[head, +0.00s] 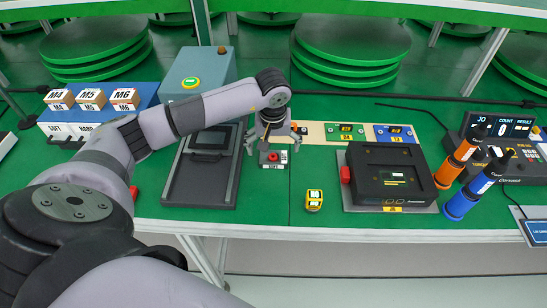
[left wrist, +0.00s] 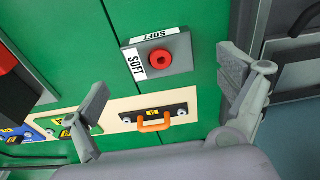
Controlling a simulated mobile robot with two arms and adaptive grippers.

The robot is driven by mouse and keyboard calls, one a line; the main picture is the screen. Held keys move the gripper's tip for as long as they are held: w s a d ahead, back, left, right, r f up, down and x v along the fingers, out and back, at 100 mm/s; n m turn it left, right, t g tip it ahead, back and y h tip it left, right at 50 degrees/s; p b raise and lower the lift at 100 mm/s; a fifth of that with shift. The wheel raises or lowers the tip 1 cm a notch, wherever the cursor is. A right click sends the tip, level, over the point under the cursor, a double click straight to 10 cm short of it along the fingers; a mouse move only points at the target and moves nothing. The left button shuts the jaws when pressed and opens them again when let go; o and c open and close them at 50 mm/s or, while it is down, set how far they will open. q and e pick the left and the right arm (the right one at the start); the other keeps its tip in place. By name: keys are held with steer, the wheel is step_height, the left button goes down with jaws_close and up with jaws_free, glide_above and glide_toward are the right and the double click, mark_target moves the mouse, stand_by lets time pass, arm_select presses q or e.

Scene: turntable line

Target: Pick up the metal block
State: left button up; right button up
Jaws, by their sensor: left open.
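A grey metal block (head: 273,160) with a red round part on top and white SOFT labels lies on the green table in the head view. It shows in full in the left wrist view (left wrist: 176,50), where its red part has a dark centre. My left gripper (head: 274,137) is above the block, open and empty, with its fingers spread to either side. In the left wrist view my left gripper (left wrist: 164,72) has its fingertips apart, and the block appears between them, beyond the tips. My right gripper is not in view.
A dark tray-like fixture (head: 199,188) stands left of the block. A black device (head: 386,178) with a red button is to the right. A beige board (left wrist: 120,122) with an orange handle (left wrist: 154,126) lies behind. A small yellow item (head: 314,200) sits near the front.

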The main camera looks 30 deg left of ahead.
mark_target(274, 156)
arm_select(q)
steer(key=f, duration=0.3)
steer(key=shift+w+a+f+p, duration=0.15)
steer(key=shift+w+f+p, duration=0.15)
steer(key=shift+f+p, duration=0.1)
steer(key=shift+f, duration=0.25)
steer(key=c, duration=1.4)
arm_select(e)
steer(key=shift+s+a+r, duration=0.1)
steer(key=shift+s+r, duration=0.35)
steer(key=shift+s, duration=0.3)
